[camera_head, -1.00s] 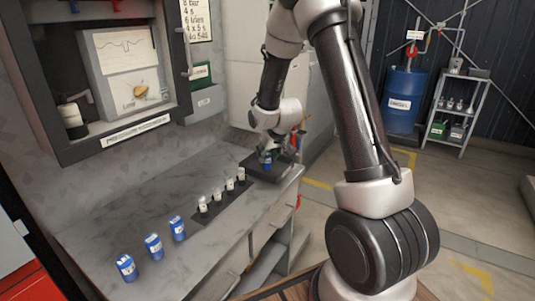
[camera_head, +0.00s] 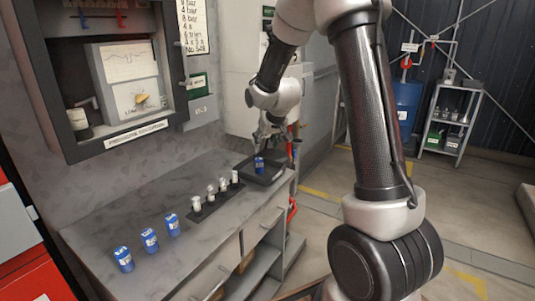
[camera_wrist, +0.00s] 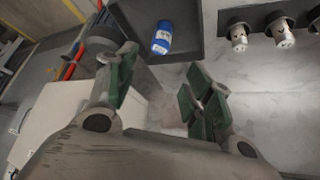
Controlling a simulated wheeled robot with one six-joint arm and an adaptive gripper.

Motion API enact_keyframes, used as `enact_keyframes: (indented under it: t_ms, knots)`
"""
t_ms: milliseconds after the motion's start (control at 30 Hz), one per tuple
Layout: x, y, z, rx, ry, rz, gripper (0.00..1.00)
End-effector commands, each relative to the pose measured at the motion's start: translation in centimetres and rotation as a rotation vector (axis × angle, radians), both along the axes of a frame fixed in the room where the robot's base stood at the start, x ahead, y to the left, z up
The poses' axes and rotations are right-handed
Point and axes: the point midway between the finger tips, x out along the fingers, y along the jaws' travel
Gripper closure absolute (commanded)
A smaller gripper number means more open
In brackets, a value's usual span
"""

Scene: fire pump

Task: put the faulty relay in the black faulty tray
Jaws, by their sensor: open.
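A blue relay with a white label (camera_head: 259,164) stands in the black tray (camera_head: 268,181) at the far right end of the bench. In the wrist view the relay (camera_wrist: 162,37) sits inside the dark tray (camera_wrist: 188,52), clear of its walls. My gripper (camera_head: 271,146) is above and just behind the relay. In the wrist view my gripper (camera_wrist: 158,75) has its green-padded fingers spread with nothing between them. The relay is apart from the fingers. In the head view, the fingertips are small and partly unclear.
Several white-and-grey relays stand in a row on a dark strip (camera_head: 212,203) beside the tray. Three more blue relays (camera_head: 149,240) stand at the near left of the bench (camera_head: 185,255).

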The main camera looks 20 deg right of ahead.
Motion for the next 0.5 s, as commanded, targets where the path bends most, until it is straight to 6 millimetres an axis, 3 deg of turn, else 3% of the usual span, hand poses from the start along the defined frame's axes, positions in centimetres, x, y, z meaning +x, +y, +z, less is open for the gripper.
enact_keyframes:
  t_ms: [167,267,367,500]
  knots:
    - [-1.1,0.0,2.3,-0.001,0.003,-0.001,0.48]
    - [-4.3,-0.2,5.2,-0.003,0.017,-0.002,0.48]
    - [-9.6,-0.4,8.8,-0.005,0.041,-0.004,0.48]
    - [-18.9,-0.6,12.5,-0.005,0.090,-0.006,0.48]
